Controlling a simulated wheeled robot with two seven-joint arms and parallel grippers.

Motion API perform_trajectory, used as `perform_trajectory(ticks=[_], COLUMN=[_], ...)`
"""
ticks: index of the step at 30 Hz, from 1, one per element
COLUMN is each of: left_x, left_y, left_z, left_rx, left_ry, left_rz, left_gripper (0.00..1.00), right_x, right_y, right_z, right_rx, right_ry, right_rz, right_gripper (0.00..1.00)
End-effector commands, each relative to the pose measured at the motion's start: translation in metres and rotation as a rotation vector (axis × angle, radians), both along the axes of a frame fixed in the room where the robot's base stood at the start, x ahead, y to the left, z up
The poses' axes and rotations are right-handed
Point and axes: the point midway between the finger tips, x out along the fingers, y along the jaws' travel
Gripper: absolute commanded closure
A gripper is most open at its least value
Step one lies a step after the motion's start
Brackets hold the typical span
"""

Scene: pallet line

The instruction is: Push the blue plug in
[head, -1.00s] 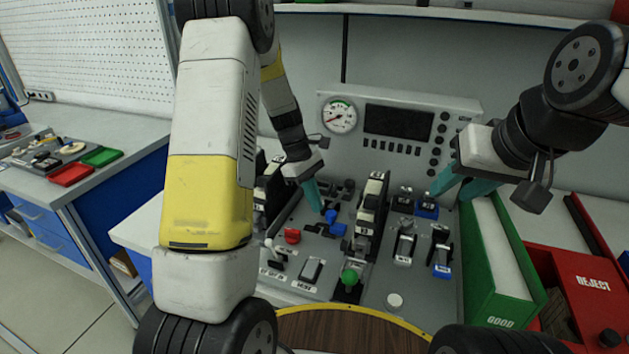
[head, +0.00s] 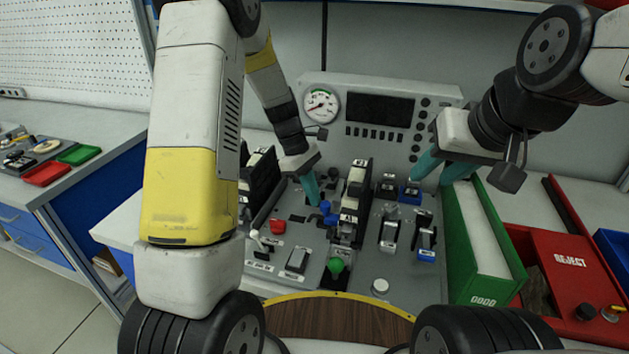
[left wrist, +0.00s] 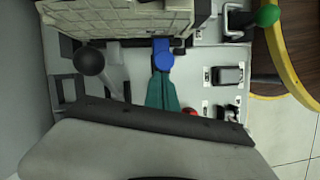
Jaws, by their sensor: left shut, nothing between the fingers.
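The blue plug (head: 326,212) is at the left side of a black and cream upright module (head: 352,205) on the grey panel. In the left wrist view the blue plug (left wrist: 162,55) sits against the cream module's edge (left wrist: 130,18). My left gripper (head: 313,197) is shut and empty, its teal fingertips touching or almost touching the plug's outer end. In the left wrist view the fingertips (left wrist: 162,82) line up with the plug. How deep the plug sits is hidden. My right gripper (head: 441,170) is open and empty above the panel's right side.
A red button (head: 278,227), a green knob (head: 336,266) and several switches stand close by on the panel. A gauge console (head: 380,112) is behind. The green GOOD bin (head: 468,270) and red REJECT bin (head: 568,265) are at right.

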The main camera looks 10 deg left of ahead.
Motion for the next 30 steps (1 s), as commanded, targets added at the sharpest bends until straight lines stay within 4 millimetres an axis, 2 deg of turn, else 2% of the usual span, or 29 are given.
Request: perform_trajectory(ticks=[1,7,15,21,30], left_x=[-0.002,-0.001,0.008,0.012,0.012], left_y=[-0.007,-0.006,0.014,0.024,0.027], left_z=[0.0,0.007,0.048,0.069,0.073], left_rx=[-0.008,-0.011,-0.007,-0.003,-0.001], left_ry=[0.006,0.005,0.0,0.0,0.0], left_rz=[-0.007,-0.009,-0.003,-0.001,0.0], left_gripper=[1.0,1.0,1.0,1.0,1.0], right_x=[0.0,0.0,0.0,0.0,0.0], right_y=[0.0,0.0,0.0,0.0,0.0], right_z=[0.0,0.0,0.0,0.0,0.0], right_rx=[0.0,0.0,0.0,0.0,0.0], right_ry=[0.0,0.0,0.0,0.0,0.0], right_rz=[0.0,0.0,0.0,0.0,0.0], right_gripper=[0.64,0.64,0.64,0.64,0.64])
